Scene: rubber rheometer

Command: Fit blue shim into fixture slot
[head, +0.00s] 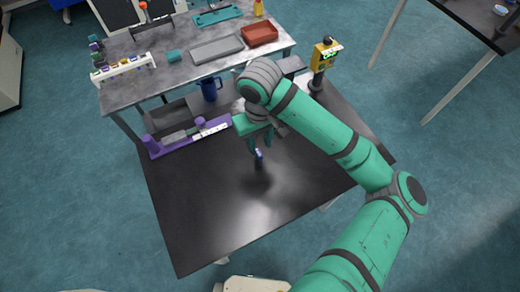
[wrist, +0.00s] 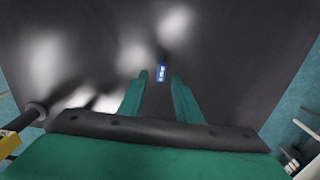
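The blue shim (head: 259,158) is a small blue piece with white marks, by my fingertips above the black table. It also shows in the wrist view (wrist: 161,72), between the lines of the two green fingers, with a gap on each side. My gripper (head: 258,146) points down and is open; it also shows in the wrist view (wrist: 159,76). I cannot tell whether the shim touches the table. A purple fixture (head: 156,147) with a long light strip lies at the table's back left. Its slot is too small to make out.
A blue jug (head: 209,88) stands behind the fixture. A yellow device on a post (head: 325,53) is at the back right. The grey bench (head: 140,45) behind holds a grey tray (head: 217,49), a red tray (head: 260,33) and a vial rack (head: 123,69). The black table's front (head: 195,230) is clear.

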